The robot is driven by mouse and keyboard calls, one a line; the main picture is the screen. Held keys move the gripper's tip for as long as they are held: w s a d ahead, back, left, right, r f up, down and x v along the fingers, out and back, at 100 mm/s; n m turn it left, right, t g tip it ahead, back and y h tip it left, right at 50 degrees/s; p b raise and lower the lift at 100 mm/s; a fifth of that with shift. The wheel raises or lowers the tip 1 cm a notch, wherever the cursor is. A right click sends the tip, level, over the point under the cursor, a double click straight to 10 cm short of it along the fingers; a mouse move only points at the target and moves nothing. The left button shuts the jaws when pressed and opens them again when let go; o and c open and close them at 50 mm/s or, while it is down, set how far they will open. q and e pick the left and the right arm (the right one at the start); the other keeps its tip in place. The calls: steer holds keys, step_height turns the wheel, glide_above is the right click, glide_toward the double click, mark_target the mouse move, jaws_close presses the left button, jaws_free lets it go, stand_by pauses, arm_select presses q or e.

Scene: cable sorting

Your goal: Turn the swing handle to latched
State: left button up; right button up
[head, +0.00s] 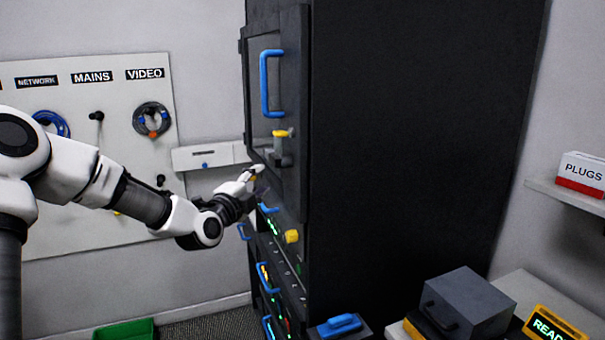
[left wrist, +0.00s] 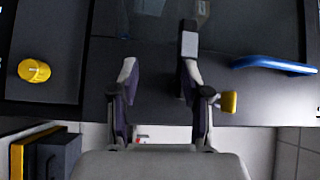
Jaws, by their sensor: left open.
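The swing handle, with a yellow grip (head: 283,133) on a grey mount, is on the front of a tall dark cabinet door (head: 294,190), below a blue pull handle (head: 265,85). My left gripper (head: 260,180) is just below it at the cabinet front, open. In the left wrist view, the two fingers (left wrist: 160,80) are spread with nothing clearly between them. A yellow grip (left wrist: 229,102) shows just outside the right finger; whether they touch I cannot tell. The blue pull handle (left wrist: 275,65) is farther right. My right gripper is not in view.
A yellow knob (head: 291,236) sits lower on the cabinet, and it also shows in the left wrist view (left wrist: 34,70). Lower units have blue handles. A cable board (head: 100,210) hangs on the left wall. A grey box (head: 468,300) stands at the lower right.

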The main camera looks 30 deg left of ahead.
mark_target(267, 157)
arm_select(q)
steer(key=shift+t, duration=0.3)
steer(key=w+r+p, duration=0.1)
steer(key=w, duration=0.1)
steer(key=w+a+r+p, duration=0.1)
steer(key=w+r, duration=0.2)
steer(key=w, duration=0.2)
steer(key=shift+a+r+p, duration=0.15)
steer(key=shift+r+p, duration=0.05)
steer(key=shift+p, duration=0.2)
steer(key=shift+w+a+f, duration=0.15)
steer(key=shift+w, duration=0.25)
steer(key=shift+s, duration=0.15)
jaws_close()
